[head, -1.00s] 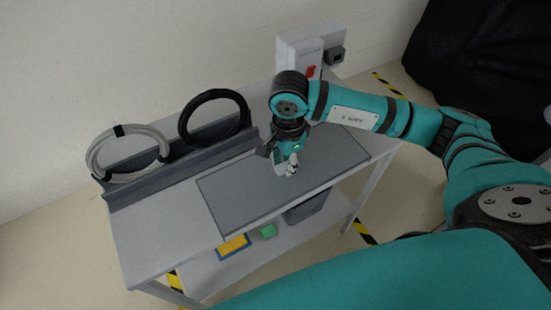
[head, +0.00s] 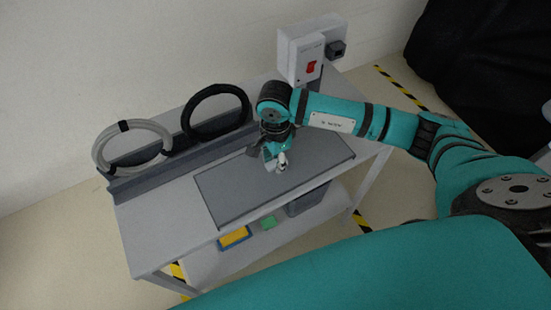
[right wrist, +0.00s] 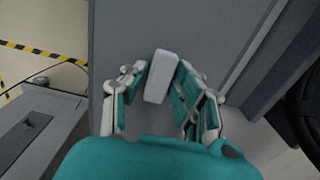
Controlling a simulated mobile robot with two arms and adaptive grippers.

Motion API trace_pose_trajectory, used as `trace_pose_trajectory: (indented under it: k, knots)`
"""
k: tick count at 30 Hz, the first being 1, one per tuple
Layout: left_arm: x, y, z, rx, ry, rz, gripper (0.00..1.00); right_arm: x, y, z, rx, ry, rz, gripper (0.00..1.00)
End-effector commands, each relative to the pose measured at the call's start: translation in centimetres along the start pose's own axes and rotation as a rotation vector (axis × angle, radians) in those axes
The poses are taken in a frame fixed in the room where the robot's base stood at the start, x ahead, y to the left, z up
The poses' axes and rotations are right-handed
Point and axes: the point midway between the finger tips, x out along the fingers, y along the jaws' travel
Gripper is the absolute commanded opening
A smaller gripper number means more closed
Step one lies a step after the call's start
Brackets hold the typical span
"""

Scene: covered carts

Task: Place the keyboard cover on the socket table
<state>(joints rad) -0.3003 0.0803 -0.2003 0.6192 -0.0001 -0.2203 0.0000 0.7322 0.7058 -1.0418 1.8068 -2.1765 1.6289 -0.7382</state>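The keyboard cover (head: 240,203) is a flat dark grey panel over the middle of the pale socket table (head: 142,222). It lies level, near the front edge; I cannot tell if it fully rests on the top. In the right wrist view the cover (right wrist: 125,25) has a pale block-like handle (right wrist: 160,77). My right gripper (head: 277,164) is over the panel's middle. My left gripper is not in view.
A grey cable ring (head: 103,158) and a black ring (head: 188,122) hang on the back rail (head: 152,180). A socket box with a red switch (head: 290,60) stands at the back right. Yellow and green items (head: 235,238) lie on the lower shelf. Striped tape marks the floor.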

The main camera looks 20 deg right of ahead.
Motion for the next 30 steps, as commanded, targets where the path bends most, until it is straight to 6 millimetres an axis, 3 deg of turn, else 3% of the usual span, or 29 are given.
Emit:
trace_pose_trajectory:
  k: [3,15,30]
  knots:
    - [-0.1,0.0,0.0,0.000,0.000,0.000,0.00,-0.1,0.0,0.0,0.000,0.000,0.000,0.47]
    - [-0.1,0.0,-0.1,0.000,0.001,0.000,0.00,-0.8,-0.1,0.0,0.000,0.000,-0.003,0.47]
    - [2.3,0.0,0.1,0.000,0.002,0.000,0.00,-10.5,-0.1,0.0,0.000,0.001,-0.005,0.47]
